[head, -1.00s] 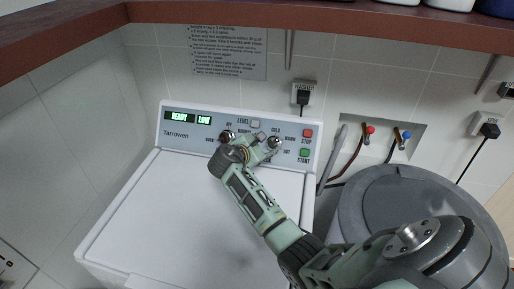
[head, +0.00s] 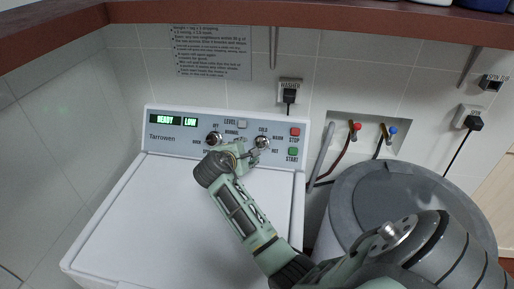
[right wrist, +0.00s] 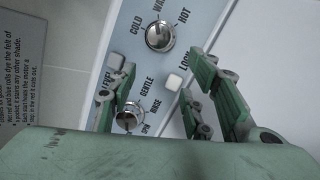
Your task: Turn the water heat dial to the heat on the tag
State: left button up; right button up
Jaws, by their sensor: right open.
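The water heat dial (head: 262,143) is a round silver knob on the right of the washer's panel, ringed by COLD, WARM and HOT. It also shows at the top of the right wrist view (right wrist: 160,36); I cannot tell its setting for certain. My right gripper (head: 250,154) is just in front of the panel, below and left of this dial. In the right wrist view its two green fingers (right wrist: 167,72) are spread, empty, and apart from the dial. I cannot make out a heat tag. My left gripper is not in view.
The cycle dial (head: 213,139) is left of the heat dial, with LEVEL and LOCK buttons (right wrist: 173,82) between. STOP (head: 295,132) and START (head: 292,155) buttons are at right. A printed notice (head: 210,52) hangs above.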

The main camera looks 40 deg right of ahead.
aim_at(263, 144)
jog(key=s+d+f+m+t+y+b, duration=0.1)
jog(key=s+d+m+t+b, duration=0.15)
jog(key=m, duration=0.55)
jog(key=s+d+f+m+t+b, duration=0.1)
jog(key=d+m+t, duration=0.15)
jog(key=m, duration=0.45)
jog(key=shift+g, duration=0.5)
jog(key=shift+r+p+x, duration=0.15)
jog(key=shift+p+x, duration=0.15)
jog(key=shift+x, duration=1.75)
jog(key=shift+r+p+x, duration=0.15)
jog(key=shift+p+x, duration=0.15)
jog(key=shift+x, duration=1.8)
